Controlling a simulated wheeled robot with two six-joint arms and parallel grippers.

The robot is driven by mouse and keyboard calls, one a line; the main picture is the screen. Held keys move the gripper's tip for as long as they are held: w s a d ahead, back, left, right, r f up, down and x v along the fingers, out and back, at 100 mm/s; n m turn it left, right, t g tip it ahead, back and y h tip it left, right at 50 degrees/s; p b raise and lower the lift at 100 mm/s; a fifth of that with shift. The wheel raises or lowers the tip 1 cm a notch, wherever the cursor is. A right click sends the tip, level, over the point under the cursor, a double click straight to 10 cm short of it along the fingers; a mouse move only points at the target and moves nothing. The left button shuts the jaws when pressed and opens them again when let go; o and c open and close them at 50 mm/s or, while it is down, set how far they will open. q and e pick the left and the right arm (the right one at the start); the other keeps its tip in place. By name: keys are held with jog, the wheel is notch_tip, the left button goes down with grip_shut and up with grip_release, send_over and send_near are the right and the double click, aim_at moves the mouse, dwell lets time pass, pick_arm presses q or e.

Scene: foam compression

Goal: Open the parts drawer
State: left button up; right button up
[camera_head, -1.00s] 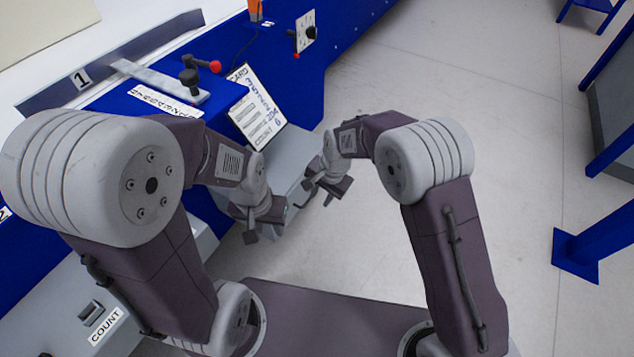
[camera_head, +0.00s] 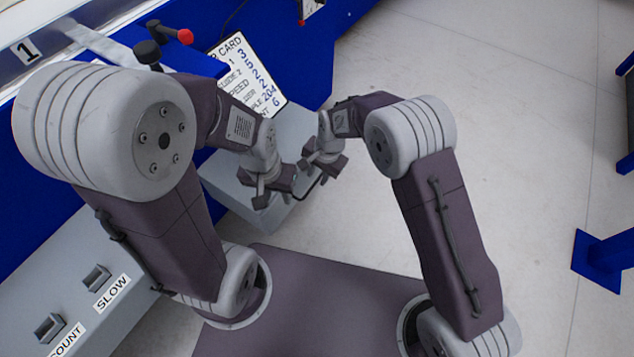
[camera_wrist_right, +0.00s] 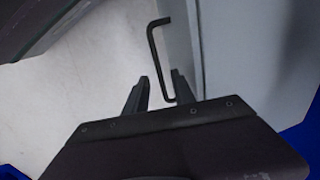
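The parts drawer appears to be the grey box (camera_head: 228,183) under the blue bench, with its thin dark handle (camera_head: 314,188) on the right side. In the right wrist view the handle (camera_wrist_right: 153,55) is a bent dark bar standing off a pale grey face (camera_wrist_right: 181,40). My right gripper (camera_head: 318,176) is open at the handle. Its fingers (camera_wrist_right: 158,90) lie either side of the bar's lower end in that view; contact cannot be told. My left gripper (camera_head: 272,196) looks open and empty, left of the right one, in front of the grey box. I see no drawer gap.
A white card (camera_head: 250,78) with numbers leans above the grey box. A red-knobbed lever (camera_head: 184,37) is on the blue bench. Floor (camera_head: 520,130) at right is clear up to a blue stand (camera_head: 600,255).

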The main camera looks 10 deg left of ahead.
jog(key=f, duration=0.1)
jog(key=f+b, duration=0.1)
jog(key=shift+w+a+f, duration=0.1)
jog(key=shift+a+f, duration=0.15)
jog(key=shift+f, duration=0.05)
jog(key=shift+r, duration=0.15)
grip_shut()
dwell(0.9)
